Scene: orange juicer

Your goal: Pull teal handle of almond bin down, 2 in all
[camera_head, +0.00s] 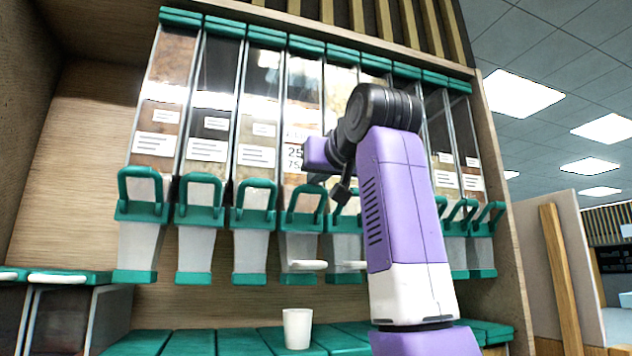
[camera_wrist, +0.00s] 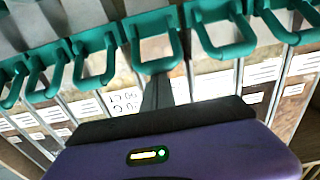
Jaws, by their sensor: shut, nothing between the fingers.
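A row of tall clear bins has teal handles in the head view. I cannot read which bin is marked almond. One bin with brownish contents (camera_head: 303,85) bears a label with large digits; its teal handle (camera_head: 290,218) is partly near my gripper. My gripper (camera_head: 341,192) is in front of this part of the row, partly hidden by my purple wrist and arm. In the wrist view, the shut, empty dark fingers (camera_wrist: 158,92) point at the middle teal handle (camera_wrist: 155,62), with the tips at or just beside its bar. I cannot tell whether they touch.
A white cup (camera_head: 297,328) stands on the teal-topped counter (camera_head: 243,342) below the bins. Neighbouring teal handles (camera_head: 256,205) stick out close on both sides. The wooden side panel (camera_head: 497,180) bounds the row at right. Open room lies beyond it.

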